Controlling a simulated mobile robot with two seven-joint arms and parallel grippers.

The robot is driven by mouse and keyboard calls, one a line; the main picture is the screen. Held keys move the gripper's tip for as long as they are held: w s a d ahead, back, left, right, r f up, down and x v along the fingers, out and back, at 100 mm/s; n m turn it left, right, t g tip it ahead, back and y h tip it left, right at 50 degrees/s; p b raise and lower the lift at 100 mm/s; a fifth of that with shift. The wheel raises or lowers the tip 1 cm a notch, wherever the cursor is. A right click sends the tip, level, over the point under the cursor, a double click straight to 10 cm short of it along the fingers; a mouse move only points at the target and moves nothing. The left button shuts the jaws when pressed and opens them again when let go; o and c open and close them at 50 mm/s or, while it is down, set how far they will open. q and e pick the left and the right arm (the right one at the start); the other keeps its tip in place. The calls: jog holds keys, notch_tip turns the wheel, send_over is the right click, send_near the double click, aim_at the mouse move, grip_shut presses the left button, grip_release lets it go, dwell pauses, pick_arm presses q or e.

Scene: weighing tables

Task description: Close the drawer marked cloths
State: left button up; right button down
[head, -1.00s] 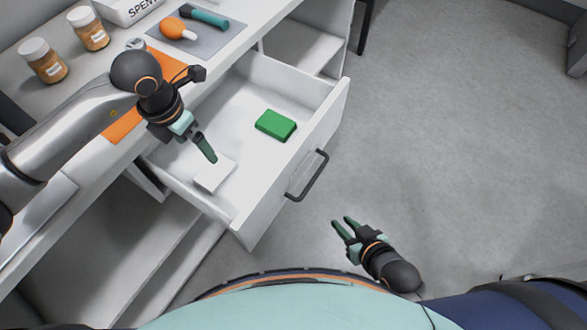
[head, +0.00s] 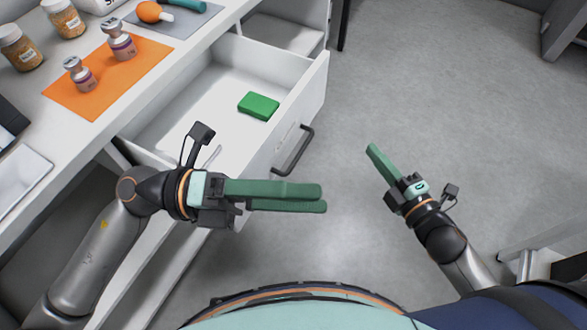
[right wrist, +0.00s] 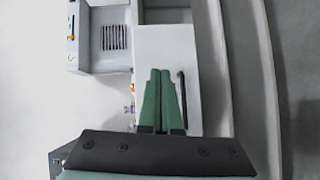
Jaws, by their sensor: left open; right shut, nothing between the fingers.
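The white drawer (head: 284,150) is pulled out from under the white table, its front facing right. Its dark bar handle (head: 294,150) is in plain view; I cannot read any mark on it. A green block (head: 259,105) lies inside. My left gripper (head: 323,198) is open and empty, in front of the drawer's near corner in the head view, hiding part of it. My right gripper (head: 370,148) is shut and empty, to the right of the handle and apart from it. In the right wrist view its shut fingers (right wrist: 160,72) point at a white panel with a dark bar beside them.
On the tabletop an orange mat (head: 70,105) bears two small vials (head: 118,40). Jars (head: 20,47), an orange-handled tool (head: 152,12) and a white tray (head: 22,180) are also there. The grey floor (head: 430,90) right of the drawer is clear.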

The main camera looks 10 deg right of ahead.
jog(key=n+y+b, duration=0.2)
jog(key=n, duration=0.3)
jog(key=n+g+y+b, duration=0.65)
jog(key=n+b, duration=0.25)
jog(key=n, duration=1.3)
send_near(280, 147)
jog(key=shift+t+y, duration=0.45)
jog(key=x, duration=0.2)
jog(key=p+x, duration=0.1)
jog(key=x, duration=0.1)
jog(key=p+x, duration=0.1)
jog(key=x, duration=0.1)
jog(key=shift+s+f, duration=0.1)
jog(key=shift+f, duration=0.3)
pick_arm(q)
jog(key=w+a+n+t+y, duration=0.1)
jog(key=w+a+n+t, duration=0.2)
jog(key=a+n+t, duration=0.5)
jog(key=w+a+n+t+y, duration=0.2)
jog(key=a+n+t, duration=0.6)
jog(key=n+t, duration=1.1)
jog(key=shift+w+a+f+n+y, duration=0.35)
jog(key=shift+w+n, duration=0.25)
jog(key=shift+n, duration=0.5)
pick_arm(e)
jog(key=shift+w+a+f, duration=0.1)
jog(key=shift+w+a, duration=0.2)
jog(key=shift+a, duration=0.1)
